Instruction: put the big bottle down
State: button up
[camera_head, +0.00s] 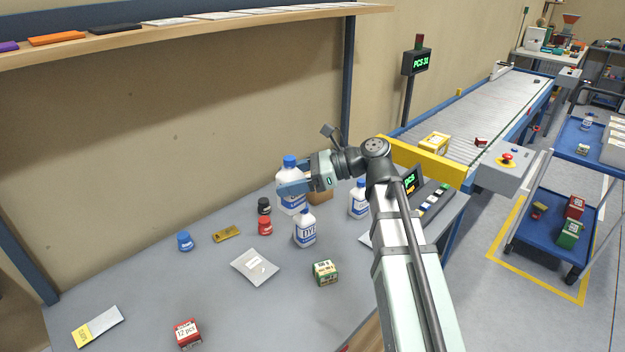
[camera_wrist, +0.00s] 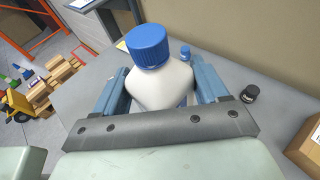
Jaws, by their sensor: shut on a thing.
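The big bottle (camera_head: 291,175) is white with a blue cap and a blue label, upright over the back of the grey table (camera_head: 130,265). My gripper (camera_head: 284,189) is shut on its body from the right, with a blue finger across its front. In the wrist view the big bottle (camera_wrist: 160,84) stands between the two blue fingers (camera_wrist: 160,95), its cap toward the camera. Its base is hidden in the wrist view, and I cannot tell whether it touches the table.
Two smaller white bottles (camera_head: 305,229) (camera_head: 358,200) stand nearby. A black jar (camera_head: 264,206) and a red jar (camera_head: 265,226) are just left of the gripper. A brown box (camera_head: 320,194) is behind it. A grey pouch (camera_head: 256,266) lies in front.

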jog(key=w+d, duration=0.3)
jog(key=w, duration=1.5)
jog(key=w+d, duration=0.3)
jog(key=w, duration=1.5)
jog(key=shift+a+f, duration=0.2)
jog(key=shift+f, duration=7.45)
jog(key=shift+f, duration=0.15)
jog(key=o, duration=1.4)
jog(key=shift+c, duration=0.2)
